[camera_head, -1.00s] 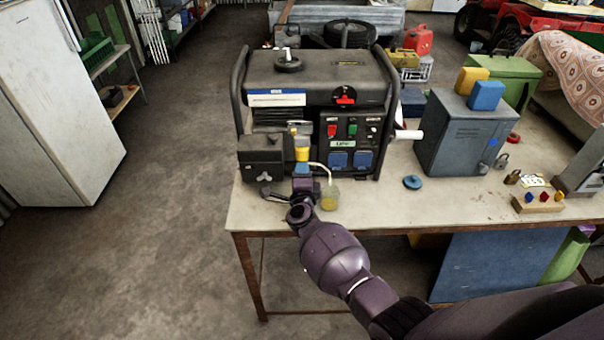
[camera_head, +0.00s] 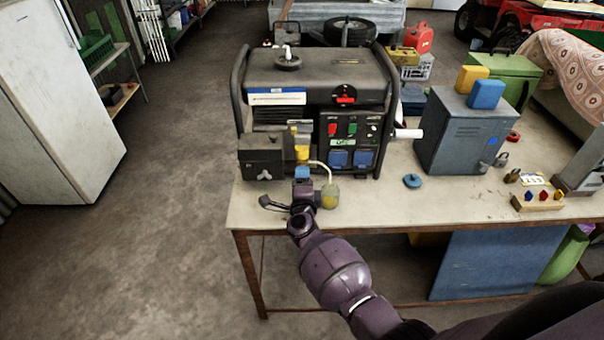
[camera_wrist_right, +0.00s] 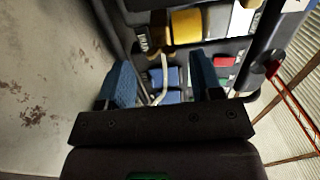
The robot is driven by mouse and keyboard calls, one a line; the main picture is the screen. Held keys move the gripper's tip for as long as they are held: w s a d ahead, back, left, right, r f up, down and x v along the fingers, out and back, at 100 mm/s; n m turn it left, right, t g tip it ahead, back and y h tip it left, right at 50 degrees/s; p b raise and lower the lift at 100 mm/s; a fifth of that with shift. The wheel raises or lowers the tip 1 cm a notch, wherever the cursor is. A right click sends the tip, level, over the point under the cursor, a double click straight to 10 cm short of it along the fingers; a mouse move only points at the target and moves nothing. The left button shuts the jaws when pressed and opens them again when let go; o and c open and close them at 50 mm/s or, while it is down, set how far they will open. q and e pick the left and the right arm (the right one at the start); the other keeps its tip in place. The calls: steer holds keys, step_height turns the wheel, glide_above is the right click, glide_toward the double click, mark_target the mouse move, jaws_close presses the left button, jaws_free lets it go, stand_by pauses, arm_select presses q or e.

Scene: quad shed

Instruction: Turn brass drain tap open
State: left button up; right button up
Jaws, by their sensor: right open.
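The generator (camera_head: 318,85) stands on the workbench. A yellow part (camera_head: 302,153) shows low on its front, and also in the right wrist view (camera_wrist_right: 187,25). A brass-coloured piece (camera_wrist_right: 158,27) sits beside it there; I cannot make out the tap handle's position. A pale hose (camera_head: 320,164) runs from this spot to a small jar (camera_head: 330,196) with yellow liquid. My right gripper (camera_head: 302,174) is just in front of and below the yellow part. In the wrist view its blue fingers (camera_wrist_right: 163,75) are apart, with nothing held between them. My left gripper is not in view.
A blue-grey metal box (camera_head: 460,135) with a yellow and a blue container on top stands right of the generator. A blue round cap (camera_head: 412,181) lies on the workbench (camera_head: 380,208). The bench front between jar and cap is clear.

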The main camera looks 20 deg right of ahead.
steer(key=v, duration=0.7)
steer(key=shift+s, duration=0.3)
steer(key=shift+a, duration=0.1)
steer(key=w+a+r+n+t+y, duration=0.1)
steer(key=a+r+n+y, duration=0.3)
steer(key=n, duration=0.3)
steer(key=s+d+f+n+g, duration=0.2)
steer(key=s+d+f+n, duration=0.2)
steer(key=s, duration=0.5)
steer(key=s+d+f+n+g+b, duration=0.1)
steer(key=s+d+f+n, duration=0.3)
steer(key=s, duration=0.5)
steer(key=s+d+f+n+g+b, duration=0.1)
steer(key=s+d+f+n+g, duration=0.2)
steer(key=s+d+n, duration=0.4)
steer(key=shift+s+f+g+y, duration=0.4)
steer(key=shift+s+f, duration=0.15)
steer(key=shift+s, duration=0.7)
